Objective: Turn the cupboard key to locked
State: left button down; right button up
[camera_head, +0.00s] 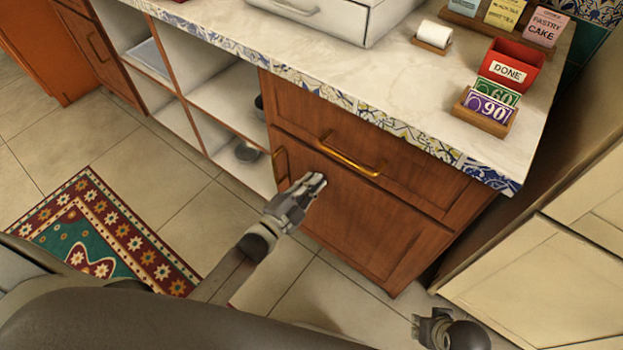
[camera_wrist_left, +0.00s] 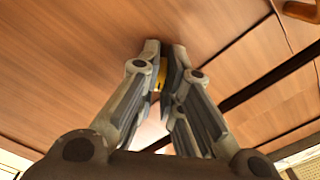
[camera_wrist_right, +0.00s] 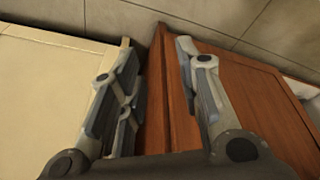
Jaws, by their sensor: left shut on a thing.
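The wooden cupboard door (camera_head: 368,228) is under a drawer at the end of the counter and looks closed. My left gripper (camera_head: 312,184) is at the upper left of this door. In the left wrist view its fingers (camera_wrist_left: 164,54) are shut on a small yellow, brass-like key (camera_wrist_left: 161,73). The fingers hide most of the key, so its angle is unclear. The key cannot be made out in the head view. My right gripper (camera_head: 434,322) is low at the right, away from the key. In the right wrist view its fingers (camera_wrist_right: 156,52) are apart and empty.
A brass drawer handle (camera_head: 350,157) juts out above my left gripper. White open shelves (camera_head: 225,108) are further left. Cream cabinets (camera_head: 560,265) stand at the right. A patterned rug (camera_head: 105,235) lies on the tiled floor.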

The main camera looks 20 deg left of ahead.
pick_arm(q)
jog(key=shift+n+p, duration=1.55)
jog(key=shift+n, duration=3.95)
pick_arm(e)
jog(key=s+f, duration=0.3)
jog(key=f, duration=0.8)
jog(key=shift+s+d+g, duration=0.2)
jog(key=shift+s+g, duration=0.15)
jog(key=shift+g, duration=0.05)
jog(key=shift+s+f, duration=0.15)
jog(key=shift+f, duration=0.05)
pick_arm(q)
jog(key=c, duration=1.6)
grip_release()
